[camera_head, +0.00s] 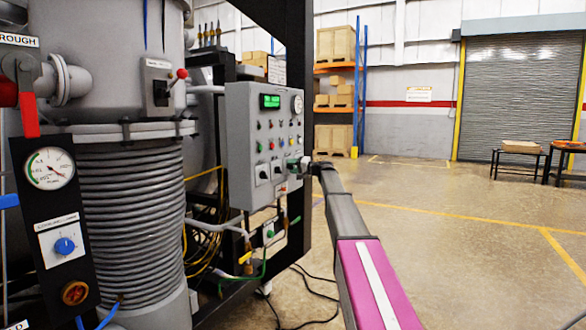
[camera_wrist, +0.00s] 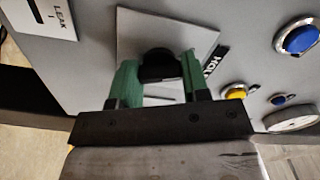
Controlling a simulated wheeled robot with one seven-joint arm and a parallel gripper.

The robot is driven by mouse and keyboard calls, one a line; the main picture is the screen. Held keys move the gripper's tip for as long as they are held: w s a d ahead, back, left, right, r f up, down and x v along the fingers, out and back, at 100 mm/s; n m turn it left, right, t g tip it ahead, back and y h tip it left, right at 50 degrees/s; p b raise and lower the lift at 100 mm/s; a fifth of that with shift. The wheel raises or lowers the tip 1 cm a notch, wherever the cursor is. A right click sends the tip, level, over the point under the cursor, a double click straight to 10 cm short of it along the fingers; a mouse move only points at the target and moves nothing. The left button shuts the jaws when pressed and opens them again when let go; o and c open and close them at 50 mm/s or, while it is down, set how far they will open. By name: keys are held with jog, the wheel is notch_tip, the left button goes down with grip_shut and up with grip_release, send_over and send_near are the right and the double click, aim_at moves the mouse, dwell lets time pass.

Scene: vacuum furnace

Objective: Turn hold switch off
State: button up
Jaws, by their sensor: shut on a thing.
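The grey control panel (camera_head: 245,130) stands left of centre in the head view. My gripper (camera_head: 298,164) reaches its lower right part. In the wrist view my gripper (camera_wrist: 158,82) has its two green fingers closed on either side of a black switch knob (camera_wrist: 158,64), which sits on a square light plate (camera_wrist: 202,43). A dark label beside this plate is partly covered by a finger and I cannot read it for sure. In the head view the gripped knob is hidden behind my gripper.
Near the gripped knob in the wrist view are a yellow button (camera_wrist: 235,91), a large blue button (camera_wrist: 299,38) and a round gauge (camera_wrist: 293,118). A ribbed grey vessel (camera_head: 130,215) stands left. Cables lie on the floor below the panel.

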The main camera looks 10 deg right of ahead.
jog(key=shift+n, duration=0.7)
jog(key=o, duration=0.9)
jog(key=shift+s+d, duration=0.1)
jog(key=shift+d, duration=0.05)
jog(key=v, duration=1)
jog(key=shift+s+d, duration=0.15)
jog(key=shift+d, duration=0.05)
